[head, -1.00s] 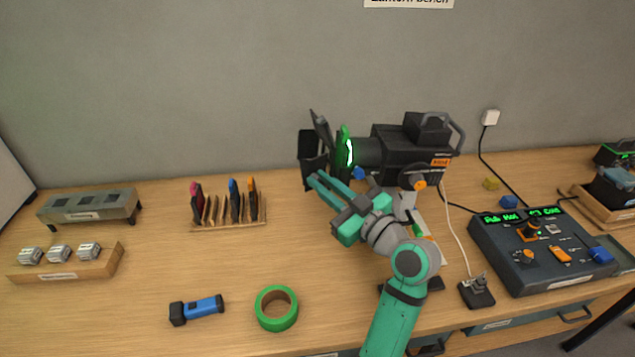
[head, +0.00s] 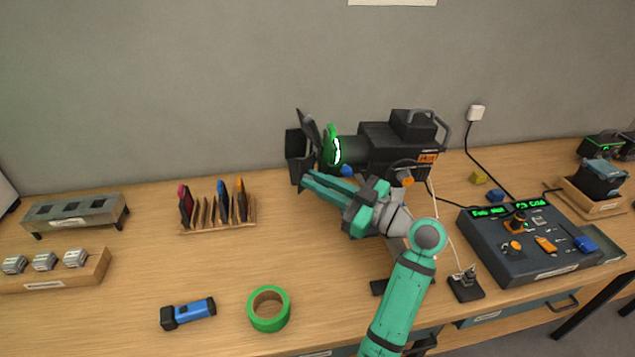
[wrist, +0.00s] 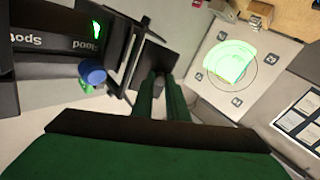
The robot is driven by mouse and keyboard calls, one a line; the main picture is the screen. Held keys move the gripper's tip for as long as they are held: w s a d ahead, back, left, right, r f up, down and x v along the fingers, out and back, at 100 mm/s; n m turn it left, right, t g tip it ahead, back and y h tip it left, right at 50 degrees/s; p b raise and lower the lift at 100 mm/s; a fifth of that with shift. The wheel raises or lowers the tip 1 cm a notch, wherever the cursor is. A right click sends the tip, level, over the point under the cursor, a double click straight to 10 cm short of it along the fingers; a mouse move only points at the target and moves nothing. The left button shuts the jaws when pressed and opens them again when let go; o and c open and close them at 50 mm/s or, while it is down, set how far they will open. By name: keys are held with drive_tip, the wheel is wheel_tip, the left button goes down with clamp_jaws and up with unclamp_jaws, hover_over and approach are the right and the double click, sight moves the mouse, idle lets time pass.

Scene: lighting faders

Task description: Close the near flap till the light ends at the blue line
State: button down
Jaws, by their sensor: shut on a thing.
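The black spotlight (head: 395,148) stands at the back of the bench, with a green frame (head: 333,148) and black flaps (head: 308,135) at its left end. My gripper (head: 304,182) reaches the near side of these flaps. In the wrist view, my green fingers (wrist: 161,80) are shut on a dark square flap (wrist: 153,62), taken as the near flap. I cannot make out a blue line.
A blue knob (wrist: 92,74) on the spotlight is close left of my fingers. A control box (head: 530,240) with green displays is right. A green tape roll (head: 268,309) and blue torch (head: 188,312) lie in front. A gel rack (head: 218,212) stands left.

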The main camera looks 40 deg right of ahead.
drive_tip(key=c, duration=1.7)
unclamp_jaws()
drive_tip(key=shift+c, duration=0.2)
drive_tip(key=v, duration=1)
drive_tip(key=shift+s, duration=0.4)
drive_tip(key=shift+d, duration=0.15)
